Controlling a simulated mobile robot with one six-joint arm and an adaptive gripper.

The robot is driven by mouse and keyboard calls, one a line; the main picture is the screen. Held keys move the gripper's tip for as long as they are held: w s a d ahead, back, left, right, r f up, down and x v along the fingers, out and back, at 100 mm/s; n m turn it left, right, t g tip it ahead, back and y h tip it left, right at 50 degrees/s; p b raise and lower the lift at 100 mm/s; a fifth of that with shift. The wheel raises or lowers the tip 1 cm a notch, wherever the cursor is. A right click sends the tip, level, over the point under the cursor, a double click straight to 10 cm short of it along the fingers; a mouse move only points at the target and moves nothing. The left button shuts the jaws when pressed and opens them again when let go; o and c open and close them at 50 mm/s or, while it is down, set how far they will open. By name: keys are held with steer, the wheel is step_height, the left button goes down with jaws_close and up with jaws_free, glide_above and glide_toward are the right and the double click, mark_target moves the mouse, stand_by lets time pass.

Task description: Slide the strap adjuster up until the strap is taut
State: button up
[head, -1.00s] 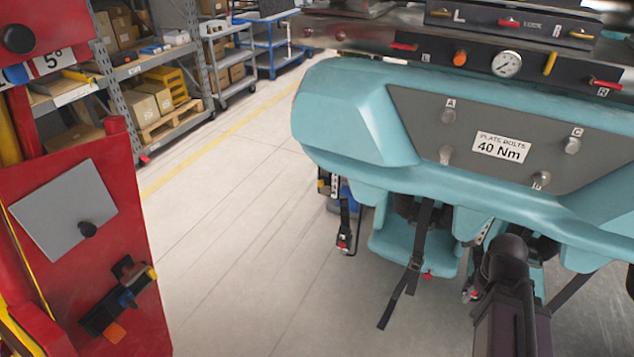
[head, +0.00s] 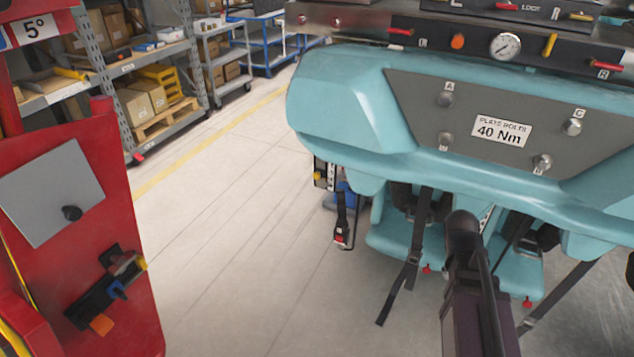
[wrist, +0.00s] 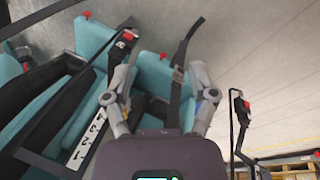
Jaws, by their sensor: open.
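A black strap (head: 422,220) hangs below the teal seat unit, with a small dark adjuster (head: 412,257) partway down and a loose tail below it. In the wrist view the strap (wrist: 183,45) runs down between my fingers, and the adjuster (wrist: 178,75) appears as a small dark piece on it. My gripper (wrist: 160,72) is open, its two grey fingers apart on either side of the strap. I cannot tell whether either finger touches it. In the head view my dark arm is right of the strap, and the fingers are hidden.
Teal seats (head: 393,243) with other straps and a red-button buckle (head: 340,232) hang close by. A teal housing (head: 350,110) with a grey bolt plate (head: 480,95) overhangs them. A red panel (head: 75,190) stands at left. Open floor (head: 235,230) lies between.

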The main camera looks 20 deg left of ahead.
steer(key=w+a+f+n+t+h+b, duration=0.35)
steer(key=w+a+n+b, duration=0.25)
steer(key=w+a+n, duration=0.3)
steer(key=n+t+y+b, duration=0.5)
steer(key=n+t+b, duration=0.75)
steer(key=n, duration=0.85)
glide_toward(316, 177)
steer(key=s, duration=0.3)
steer(key=shift+a+f+p, duration=0.15)
steer(key=shift+a+p, duration=0.1)
steer(key=shift+p, duration=0.2)
steer(key=w, duration=0.9)
steer(key=w+d, duration=0.1)
steer(key=w, duration=0.3)
steer(key=shift+w, duration=0.35)
jaws_close()
